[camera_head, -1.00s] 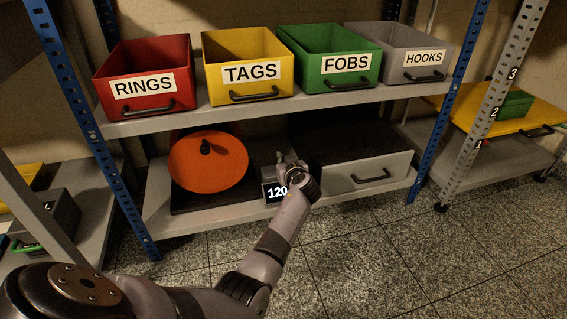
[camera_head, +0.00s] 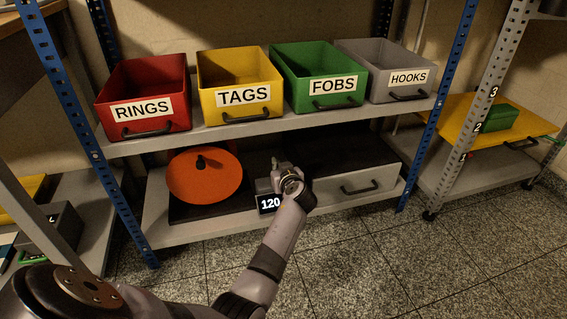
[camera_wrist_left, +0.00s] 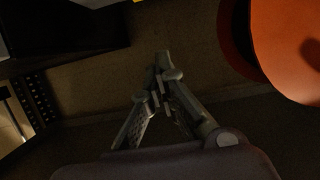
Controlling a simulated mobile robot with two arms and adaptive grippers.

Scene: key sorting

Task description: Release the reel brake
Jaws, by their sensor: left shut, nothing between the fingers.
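The orange reel disc (camera_head: 205,176) with a black knob (camera_head: 201,162) lies tilted on a dark base (camera_head: 187,212) on the lower shelf. A small black display (camera_head: 269,204) reading 120 stands to its right, with a grey block (camera_head: 263,186) behind it. My left gripper (camera_head: 280,169) reaches in beside this block, right of the disc; my wrist partly covers the spot. In the left wrist view, the left gripper (camera_wrist_left: 161,66) is shut and empty, with the disc (camera_wrist_left: 286,42) at upper right, apart from the fingers. I cannot make out a brake. My right gripper is not in view.
A wide grey drawer unit (camera_head: 340,187) stands close on the right of my gripper. The upper shelf (camera_head: 290,122) above holds red (camera_head: 117,90), yellow (camera_head: 207,70), green (camera_head: 280,65) and grey (camera_head: 350,60) bins. Blue posts (camera_head: 120,190) flank the shelves.

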